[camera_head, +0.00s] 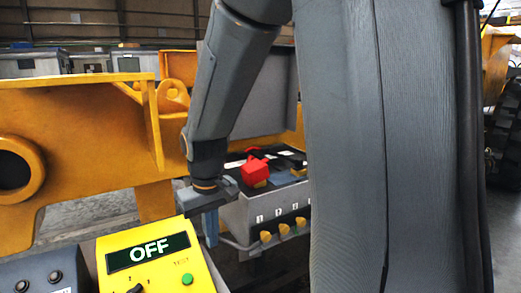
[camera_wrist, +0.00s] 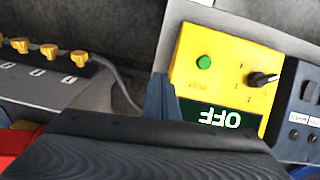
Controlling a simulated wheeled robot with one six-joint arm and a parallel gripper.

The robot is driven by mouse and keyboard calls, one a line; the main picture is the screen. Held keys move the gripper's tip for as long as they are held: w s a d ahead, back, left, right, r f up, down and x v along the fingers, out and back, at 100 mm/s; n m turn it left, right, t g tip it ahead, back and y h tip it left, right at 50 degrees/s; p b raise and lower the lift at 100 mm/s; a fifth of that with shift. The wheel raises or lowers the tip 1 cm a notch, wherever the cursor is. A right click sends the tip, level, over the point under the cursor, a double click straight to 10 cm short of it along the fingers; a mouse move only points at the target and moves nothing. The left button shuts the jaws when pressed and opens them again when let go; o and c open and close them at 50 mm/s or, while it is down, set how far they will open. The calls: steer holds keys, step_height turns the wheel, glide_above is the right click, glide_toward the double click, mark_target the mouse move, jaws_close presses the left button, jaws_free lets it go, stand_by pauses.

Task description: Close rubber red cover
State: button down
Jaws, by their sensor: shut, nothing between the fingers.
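The red cover (camera_head: 255,171) is on the dark top of a grey box (camera_head: 240,222), with a smaller red piece just behind it. It looks raised and tilted, with a bit of yellow under it. Red also shows at the lower left edge of the wrist view, partly hidden; I cannot tell if it is the same cover. My gripper (camera_head: 210,232) points down in front and to the left of the cover, apart from it. In the wrist view my gripper (camera_wrist: 160,94) shows its fingertips together, empty, beside the yellow panel.
A yellow panel (camera_head: 116,245) with an OFF display, green button and black knob stands in front; it also shows in the wrist view (camera_wrist: 225,55). Several yellow knobs (camera_head: 284,228) line the grey box's front. A large yellow casting (camera_head: 80,120) is behind at left.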

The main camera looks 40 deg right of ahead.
steer(key=w+d+r+h, duration=0.1)
steer(key=w+d+r, duration=0.9)
steer(key=w+r, duration=0.15)
steer(key=m+g+h, duration=0.1)
steer(key=g, duration=0.1)
glide_toward(265, 160)
steer(key=p+x, duration=0.2)
steer(key=x, duration=0.1)
steer(key=p+x, duration=0.2)
steer(key=x, duration=0.1)
steer(key=shift+s+d+f, duration=0.15)
steer(key=shift+d+f, duration=0.05)
steer(key=shift+d, duration=0.05)
steer(key=shift+s+d+f, duration=0.1)
steer(key=shift+d+f, duration=0.35)
steer(key=shift+d, duration=0.2)
steer(key=shift+d+f, duration=0.45)
steer(key=shift+d, duration=0.15)
steer(key=shift+a, duration=0.1)
